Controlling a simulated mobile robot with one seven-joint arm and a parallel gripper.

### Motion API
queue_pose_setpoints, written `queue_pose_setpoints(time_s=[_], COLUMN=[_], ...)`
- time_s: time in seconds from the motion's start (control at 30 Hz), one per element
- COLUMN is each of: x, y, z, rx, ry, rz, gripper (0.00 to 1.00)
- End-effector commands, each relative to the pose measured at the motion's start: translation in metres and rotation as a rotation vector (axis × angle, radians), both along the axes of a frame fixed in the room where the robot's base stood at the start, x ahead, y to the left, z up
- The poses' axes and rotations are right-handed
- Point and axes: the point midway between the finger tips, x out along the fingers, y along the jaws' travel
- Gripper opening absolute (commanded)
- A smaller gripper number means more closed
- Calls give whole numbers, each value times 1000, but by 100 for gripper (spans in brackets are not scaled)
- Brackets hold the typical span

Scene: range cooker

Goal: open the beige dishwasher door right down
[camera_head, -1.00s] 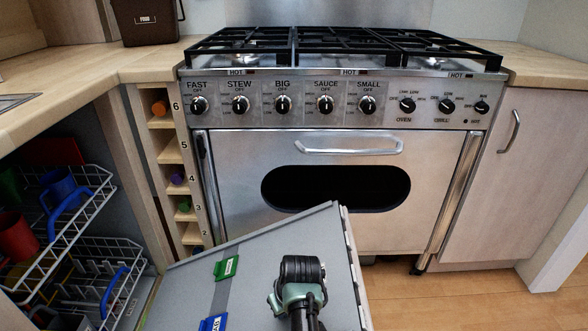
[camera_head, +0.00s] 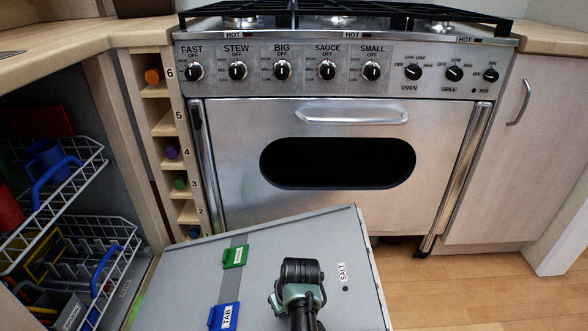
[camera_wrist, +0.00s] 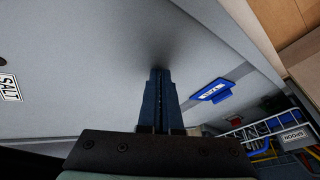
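The dishwasher door (camera_head: 325,235) is partly open and tilted down toward me. Its grey inner face shows, with a green clip, a blue TAB clip (camera_head: 224,317) and a SALT label (camera_head: 342,271); its beige outer front is hidden. In the wrist view the inner face (camera_wrist: 90,55) fills most of the picture, with the SALT label at the left and the TAB clip right of my gripper. My gripper (camera_wrist: 160,75) has its fingers together, with nothing between them. The fingertips point at the inner face, at or very near it; contact is unclear. My arm hides them in the head view.
The open dishwasher at the left holds wire racks (camera_head: 75,215) with a blue mug (camera_head: 48,160) and other dishes. A steel range cooker (camera_head: 335,155) stands behind the door, beside a numbered wooden rack (camera_head: 160,118). Wooden floor (camera_head: 480,290) is clear at the right.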

Motion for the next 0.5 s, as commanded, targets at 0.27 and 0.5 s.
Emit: queue_pose_setpoints(time_s=[0.27,0.5], x=[-1,-1], y=[1,1], z=[-34,-58], rx=[1,1], ry=[2,2], rz=[2,3], gripper=[0,0])
